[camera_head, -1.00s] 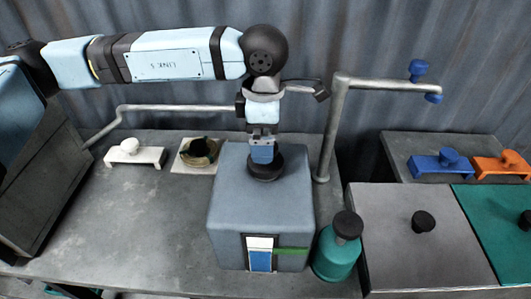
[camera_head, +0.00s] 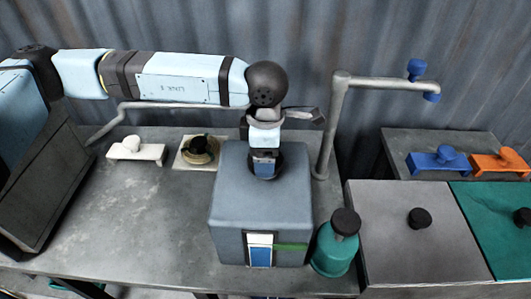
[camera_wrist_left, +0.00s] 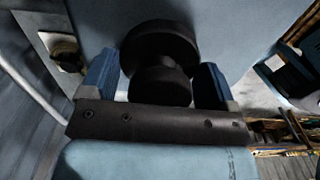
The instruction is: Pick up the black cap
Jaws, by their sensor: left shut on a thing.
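The black cap (camera_head: 280,158) sits on top of the blue-grey box (camera_head: 236,205) in the head view, partly hidden behind my left gripper. In the left wrist view the cap (camera_wrist_left: 160,48) shows as a wide dark disc with a narrower round part, between the blue fingertips. My left gripper (camera_head: 265,168) points down from above and is shut on the cap; it also shows in the left wrist view (camera_wrist_left: 158,85). I cannot see a clear gap between cap and box. My right gripper is not in view.
A teal bottle with a black top (camera_head: 334,250) stands close right of the box. A bent grey pipe (camera_head: 331,125) rises behind it. A white clamp (camera_head: 137,151) and a small pad with a round piece (camera_head: 198,152) lie left.

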